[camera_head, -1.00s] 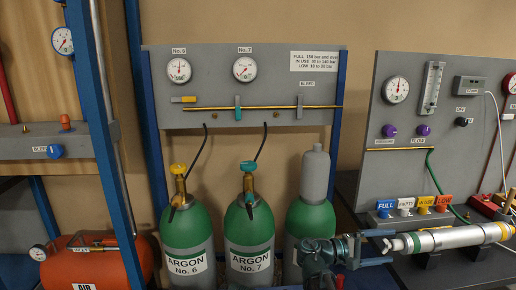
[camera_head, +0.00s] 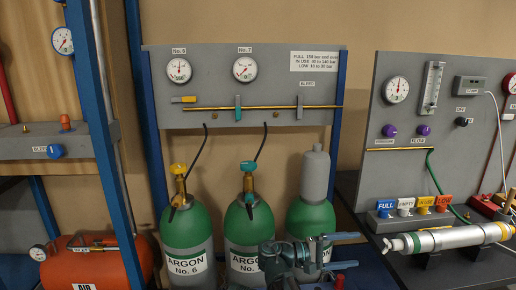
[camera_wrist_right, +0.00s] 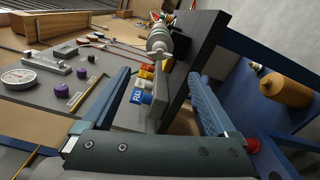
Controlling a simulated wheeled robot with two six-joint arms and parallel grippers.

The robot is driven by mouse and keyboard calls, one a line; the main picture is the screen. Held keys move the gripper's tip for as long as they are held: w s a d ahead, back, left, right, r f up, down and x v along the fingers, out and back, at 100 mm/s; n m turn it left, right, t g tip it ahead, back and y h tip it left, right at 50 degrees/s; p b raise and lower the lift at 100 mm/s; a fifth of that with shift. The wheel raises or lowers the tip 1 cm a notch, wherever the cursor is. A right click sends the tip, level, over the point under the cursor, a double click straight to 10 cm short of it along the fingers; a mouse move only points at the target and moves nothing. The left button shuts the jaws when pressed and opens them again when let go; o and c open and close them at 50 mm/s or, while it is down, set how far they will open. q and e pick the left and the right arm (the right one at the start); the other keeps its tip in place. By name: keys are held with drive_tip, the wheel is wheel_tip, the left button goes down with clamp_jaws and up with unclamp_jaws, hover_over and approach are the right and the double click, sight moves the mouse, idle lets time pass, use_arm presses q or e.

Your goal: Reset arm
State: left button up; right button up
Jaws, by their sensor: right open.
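My right gripper (camera_head: 352,251) is in front of the third, capped green cylinder (camera_head: 310,215), low in the head view. Its jaws are open, point right and hold nothing. The silver tube (camera_head: 450,238) lies on the dark bench to the right, apart from the jaws. In the right wrist view my right gripper (camera_wrist_right: 160,78) shows two spread fingers, with the blue FULL tag (camera_wrist_right: 138,95) seen between them. My left gripper is not in view.
Argon cylinders No. 6 (camera_head: 188,235) and No. 7 (camera_head: 248,232) stand left of my right gripper. A row of coloured tags (camera_head: 405,204) stands behind the silver tube. A red air tank (camera_head: 95,265) is at the far left. Gauge panels (camera_head: 285,85) stand behind.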

sight(382, 247)
drive_tip(key=d, duration=1.1)
drive_tip(key=shift+w, duration=0.4)
drive_tip(key=shift+a+n, duration=0.25)
drive_tip(key=shift+n, duration=0.85)
drive_tip(key=n, duration=0.2)
drive_tip(key=shift+n, duration=0.4)
drive_tip(key=n, duration=0.5)
